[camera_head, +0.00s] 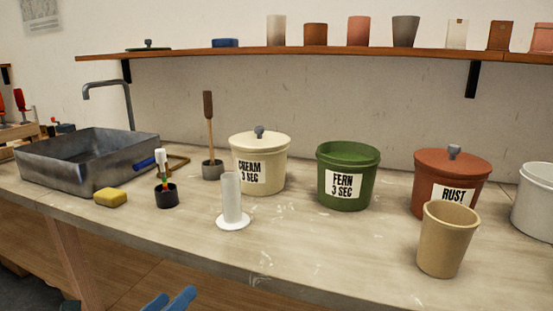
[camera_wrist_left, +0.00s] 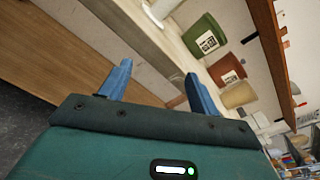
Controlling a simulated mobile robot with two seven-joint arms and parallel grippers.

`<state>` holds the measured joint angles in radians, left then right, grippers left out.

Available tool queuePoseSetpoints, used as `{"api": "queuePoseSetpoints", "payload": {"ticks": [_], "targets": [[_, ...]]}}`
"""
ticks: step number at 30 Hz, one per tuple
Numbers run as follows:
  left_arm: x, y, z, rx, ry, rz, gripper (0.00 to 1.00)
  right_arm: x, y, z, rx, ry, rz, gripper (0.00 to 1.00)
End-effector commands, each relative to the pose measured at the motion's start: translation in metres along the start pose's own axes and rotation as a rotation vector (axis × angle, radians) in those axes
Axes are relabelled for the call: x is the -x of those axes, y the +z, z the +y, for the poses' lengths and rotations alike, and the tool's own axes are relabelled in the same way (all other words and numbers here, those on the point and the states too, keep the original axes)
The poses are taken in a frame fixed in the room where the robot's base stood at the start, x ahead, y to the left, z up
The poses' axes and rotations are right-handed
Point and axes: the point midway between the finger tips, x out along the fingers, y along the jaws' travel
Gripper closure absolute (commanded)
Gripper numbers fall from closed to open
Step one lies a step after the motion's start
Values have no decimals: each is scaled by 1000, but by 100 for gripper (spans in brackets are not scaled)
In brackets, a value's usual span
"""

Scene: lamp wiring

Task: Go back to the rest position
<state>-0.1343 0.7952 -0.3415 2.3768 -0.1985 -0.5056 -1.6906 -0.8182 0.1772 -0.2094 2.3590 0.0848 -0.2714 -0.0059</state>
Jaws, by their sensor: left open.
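My right gripper is in neither view.
The bench (camera_head: 330,265) holds a cream bucket (camera_head: 262,180), a green bucket (camera_head: 346,165), a rust bucket (camera_head: 428,185), a tan cup (camera_head: 446,240), a white cylinder (camera_head: 232,198), a yellow sponge (camera_head: 110,198) and a metal sink (camera_head: 75,165). A shelf (camera_head: 230,52) runs above.

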Motion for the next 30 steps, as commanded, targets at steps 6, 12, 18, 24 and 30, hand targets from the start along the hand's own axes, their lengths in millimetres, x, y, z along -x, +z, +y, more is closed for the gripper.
{"api": "queuePoseSetpoints", "payload": {"ticks": [6, 12, 18, 24, 30], "targets": [[26, -73, 4, 907, 67, 66, 38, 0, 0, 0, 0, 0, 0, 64], [58, -123, 6, 1744, 172, 19, 38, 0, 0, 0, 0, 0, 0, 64], [85, -153, 11, 2339, 247, -107, 38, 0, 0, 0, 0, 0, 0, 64], [101, -155, 6, 2670, 299, -229, 38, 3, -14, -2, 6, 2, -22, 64], [99, -145, -1, 2632, 405, -255, 38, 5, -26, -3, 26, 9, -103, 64]]}}
